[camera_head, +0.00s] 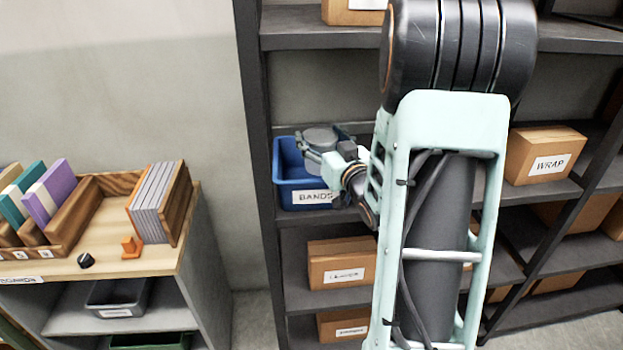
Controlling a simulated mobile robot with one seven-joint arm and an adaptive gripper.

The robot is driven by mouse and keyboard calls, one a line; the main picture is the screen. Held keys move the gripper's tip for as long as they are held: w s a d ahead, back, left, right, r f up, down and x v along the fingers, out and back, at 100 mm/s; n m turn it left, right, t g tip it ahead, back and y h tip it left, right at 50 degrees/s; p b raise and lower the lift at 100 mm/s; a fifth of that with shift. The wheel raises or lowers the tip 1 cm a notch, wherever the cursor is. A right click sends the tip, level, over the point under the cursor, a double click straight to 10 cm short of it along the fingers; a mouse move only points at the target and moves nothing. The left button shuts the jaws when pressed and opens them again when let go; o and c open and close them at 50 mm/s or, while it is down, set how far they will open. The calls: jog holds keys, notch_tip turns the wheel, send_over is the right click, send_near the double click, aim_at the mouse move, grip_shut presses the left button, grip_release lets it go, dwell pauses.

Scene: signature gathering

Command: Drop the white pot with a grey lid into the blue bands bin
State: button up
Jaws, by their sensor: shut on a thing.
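The blue bin (287,191) labelled "BANDS" sits on a middle shelf of the dark rack. The pot with a grey lid (320,137) is over the bin's opening; its lid shows, but most of its body is hidden. My gripper (318,153) is shut on the pot, with the fingers around its side. My arm comes in from the right and hides the bin's right part. I cannot tell how far the pot's base is above the bin floor.
A dark shelf rack (262,130) frames the bin, with a shelf board above. A "WRAP" box (545,155) stands to the right. Brown boxes (341,262) sit on lower shelves. A wooden-topped cabinet (120,255) with folders stands at the left.

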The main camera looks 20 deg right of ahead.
aim_at(328, 144)
jog(key=shift+r, duration=0.15)
jog(key=o, duration=1.7)
jog(key=shift+c, duration=0.2)
jog(key=shift+s, duration=0.1)
jog(key=s, duration=0.7)
jog(key=shift+s, duration=0.2)
